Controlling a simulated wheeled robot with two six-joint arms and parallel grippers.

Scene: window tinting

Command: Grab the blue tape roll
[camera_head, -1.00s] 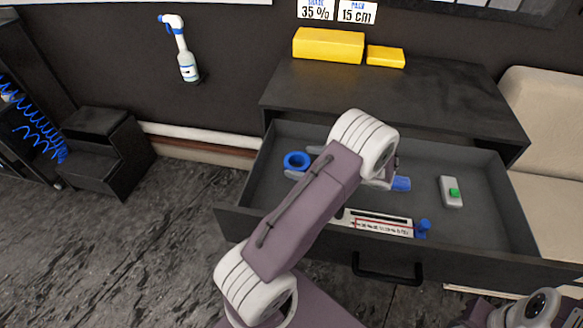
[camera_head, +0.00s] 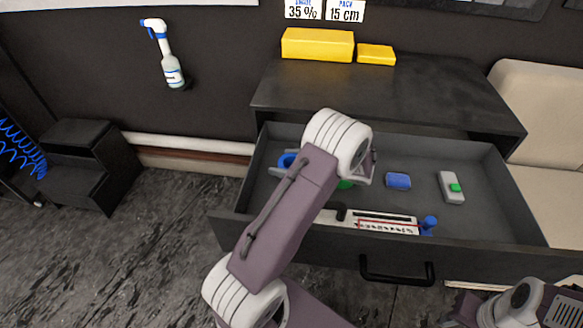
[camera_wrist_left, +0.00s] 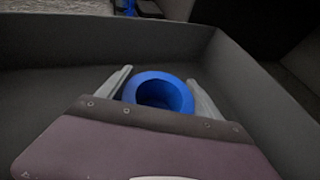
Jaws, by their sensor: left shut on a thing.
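The blue tape roll (camera_head: 287,160) is at the left end of the open drawer, partly hidden by my left arm. The left wrist view shows the roll (camera_wrist_left: 160,92) as a blue ring between the two grey fingers of my left gripper (camera_wrist_left: 162,86). The fingers are shut on its sides. In the head view only a bit of the left gripper (camera_head: 277,170) shows beside the roll. I cannot tell whether the roll touches the drawer floor. My right gripper is out of view.
The open drawer (camera_head: 490,218) also holds a blue block (camera_head: 398,181), a white box with a green top (camera_head: 451,187), a white ruler-like strip (camera_head: 375,221) and a blue knobbed tool (camera_head: 428,226). Drawer walls surround the roll. Yellow boxes (camera_head: 318,44) stand on the cabinet top.

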